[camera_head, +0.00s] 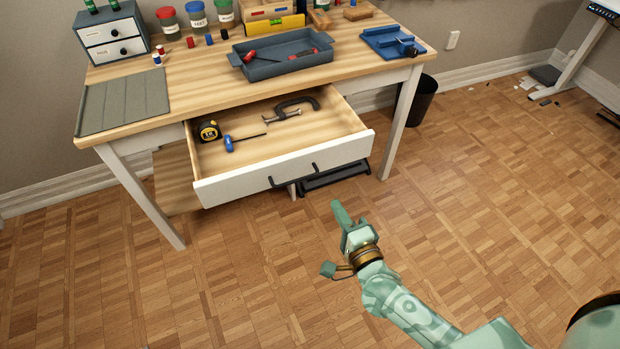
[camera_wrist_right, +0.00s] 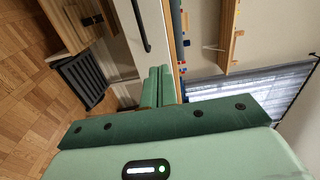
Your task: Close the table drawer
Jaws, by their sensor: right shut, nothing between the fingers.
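The table drawer (camera_head: 284,172) is pulled out from the front of the wooden desk, with a white front and a dark bar handle (camera_head: 293,176). Inside lie a yellow-black tape measure (camera_head: 208,130), a blue-handled screwdriver (camera_head: 230,143) and a dark clamp (camera_head: 291,108). My right gripper (camera_head: 337,207) is in front of and below the drawer front at its right part, apart from the handle in the head view. In the right wrist view its green fingers (camera_wrist_right: 158,85) are together and empty, with the white drawer front and handle (camera_wrist_right: 140,25) ahead. My left gripper is not in view.
The desk top (camera_head: 200,90) holds a grey tray (camera_head: 265,68), a blue vise-like tool (camera_head: 392,42), a grey mat (camera_head: 122,103), a small drawer box (camera_head: 110,38) and jars. A dark bin (camera_head: 424,98) stands right of the desk. The floor in front is clear.

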